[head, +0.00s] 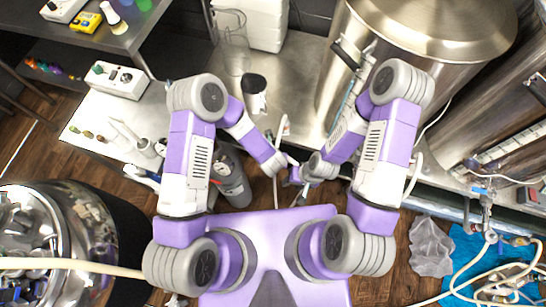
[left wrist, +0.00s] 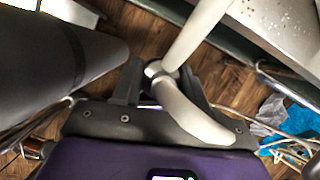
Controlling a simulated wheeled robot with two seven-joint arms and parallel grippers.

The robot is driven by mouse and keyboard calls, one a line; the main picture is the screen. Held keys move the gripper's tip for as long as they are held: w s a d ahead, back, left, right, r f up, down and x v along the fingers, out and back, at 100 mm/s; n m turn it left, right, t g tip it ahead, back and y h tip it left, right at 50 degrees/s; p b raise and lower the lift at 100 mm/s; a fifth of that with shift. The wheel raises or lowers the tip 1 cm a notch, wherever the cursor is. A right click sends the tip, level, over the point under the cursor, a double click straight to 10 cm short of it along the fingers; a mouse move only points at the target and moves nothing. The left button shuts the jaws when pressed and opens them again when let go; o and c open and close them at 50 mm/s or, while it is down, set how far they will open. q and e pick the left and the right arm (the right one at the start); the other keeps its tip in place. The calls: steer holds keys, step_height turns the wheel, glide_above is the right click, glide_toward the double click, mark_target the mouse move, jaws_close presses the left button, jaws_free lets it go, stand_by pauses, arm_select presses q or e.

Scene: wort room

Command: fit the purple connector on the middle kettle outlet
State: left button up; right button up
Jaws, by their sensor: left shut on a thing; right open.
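My left gripper (head: 286,166) is shut on a pale hose (left wrist: 203,28). In the left wrist view its dark fingers (left wrist: 160,80) close around the hose at a pale collar, with a curved end below. No purple colour shows on it there. My right gripper (head: 300,180) is open, close beside the left one; whether it touches the hose is unclear. A large steel kettle (head: 430,20) stands at the back right, with another steel vessel (head: 490,125) beside it. A valve fitting (head: 484,192) shows low at the right. I cannot pick out the purple connector or the middle outlet.
A grey cylinder (head: 232,182) stands left of my grippers. A steel bench (head: 290,90) lies beyond them, with a dark-topped cup (head: 254,95). A shiny round vessel (head: 45,240) is at lower left. Coiled hoses (head: 500,285) lie on a blue cloth (head: 465,245) at lower right.

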arm_select(q)
steer(key=shift+r+p, duration=1.6)
steer(key=shift+r, duration=0.65)
